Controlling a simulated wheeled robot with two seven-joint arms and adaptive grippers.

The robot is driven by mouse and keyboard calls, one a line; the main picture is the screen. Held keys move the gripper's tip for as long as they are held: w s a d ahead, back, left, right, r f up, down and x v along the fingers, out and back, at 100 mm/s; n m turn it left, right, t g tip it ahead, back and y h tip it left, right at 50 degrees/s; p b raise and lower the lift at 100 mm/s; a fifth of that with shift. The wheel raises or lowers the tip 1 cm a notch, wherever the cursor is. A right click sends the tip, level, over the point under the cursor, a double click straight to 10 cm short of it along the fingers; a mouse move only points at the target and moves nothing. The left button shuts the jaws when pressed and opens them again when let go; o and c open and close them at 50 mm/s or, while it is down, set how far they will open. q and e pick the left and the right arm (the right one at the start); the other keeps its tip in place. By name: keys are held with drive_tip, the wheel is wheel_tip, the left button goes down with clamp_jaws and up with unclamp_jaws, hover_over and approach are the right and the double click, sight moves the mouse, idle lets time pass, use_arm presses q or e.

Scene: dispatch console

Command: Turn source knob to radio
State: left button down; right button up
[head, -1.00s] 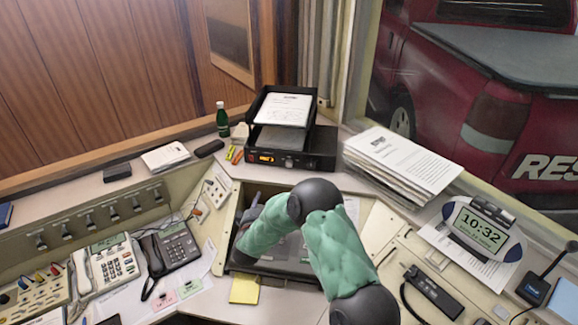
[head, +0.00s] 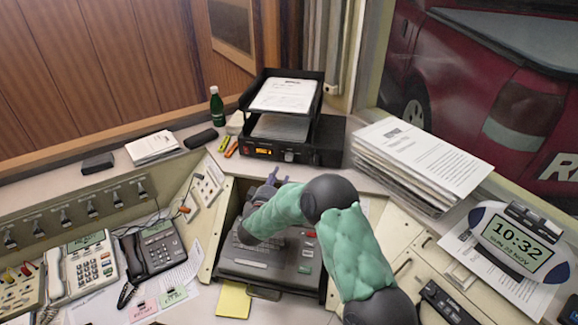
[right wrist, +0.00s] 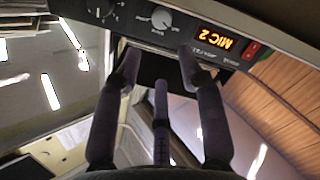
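A black audio unit (head: 325,146) with a lit orange display (head: 264,151) sits on the back ledge, below paper trays. A pale knob (head: 289,155) is right of the display. In the right wrist view, upside down, the display (right wrist: 215,40) reads MIC 2, and the pale knob (right wrist: 162,20) has small printed labels around it. A second knob (right wrist: 106,10) is further left. I cannot read clearly which label the pale knob points to. My right gripper (head: 272,178) is in front of and below the unit; its fingers (right wrist: 158,66) are spread, empty and apart from the knob. My left gripper is not in view.
Document trays (head: 285,96) are above the unit. A green bottle (head: 218,110) and markers (head: 229,146) are to its left, a paper stack (head: 420,160) to its right. A keyboard machine (head: 270,258) is below my right arm. Desk phones (head: 155,250) are at left.

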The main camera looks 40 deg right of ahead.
sight(288, 159)
drive_tip(key=shift+w+d+f, duration=0.25)
drive_tip(key=shift+d+f, duration=0.1)
drive_tip(key=shift+f, duration=0.2)
drive_tip(key=b+x, duration=0.2)
drive_tip(key=x, duration=0.8)
drive_tip(key=shift+w+d+r, duration=0.1)
drive_tip(key=shift+w+d, duration=0.05)
clamp_jaws()
